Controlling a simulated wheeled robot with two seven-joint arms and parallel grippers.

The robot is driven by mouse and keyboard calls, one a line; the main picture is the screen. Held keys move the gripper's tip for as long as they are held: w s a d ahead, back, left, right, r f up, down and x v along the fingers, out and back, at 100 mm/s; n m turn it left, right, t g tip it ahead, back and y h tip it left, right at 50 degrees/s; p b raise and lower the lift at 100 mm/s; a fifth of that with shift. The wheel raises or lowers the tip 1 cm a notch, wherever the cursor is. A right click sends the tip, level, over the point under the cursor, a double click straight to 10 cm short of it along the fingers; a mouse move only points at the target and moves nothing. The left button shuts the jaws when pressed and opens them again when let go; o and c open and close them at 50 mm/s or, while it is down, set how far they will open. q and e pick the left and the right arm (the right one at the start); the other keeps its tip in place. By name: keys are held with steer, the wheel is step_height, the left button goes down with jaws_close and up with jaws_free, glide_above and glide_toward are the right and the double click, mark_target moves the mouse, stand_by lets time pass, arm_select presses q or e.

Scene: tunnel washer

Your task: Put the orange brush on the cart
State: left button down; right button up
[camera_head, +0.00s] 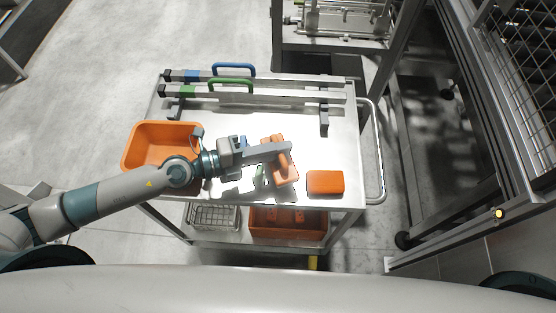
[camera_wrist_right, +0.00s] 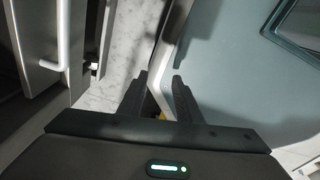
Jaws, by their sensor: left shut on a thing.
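The orange brush (camera_head: 280,174) is at my left gripper (camera_head: 288,152), over the front middle of the cart's white top (camera_head: 235,122). The left gripper is shut on the brush and its fingers hide part of it. I cannot tell whether the brush touches the cart top. In the right wrist view, my right gripper (camera_wrist_right: 160,80) is open, with nothing between its fingers; the head view does not show it.
An orange bin (camera_head: 135,150) stands on the cart's left side. An orange block (camera_head: 325,183) lies to the right of the brush. Two bars with a blue handle (camera_head: 233,67) and a green handle (camera_head: 230,82) lie along the back. A lower shelf holds an orange crate (camera_head: 290,232).

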stand_by(0.3)
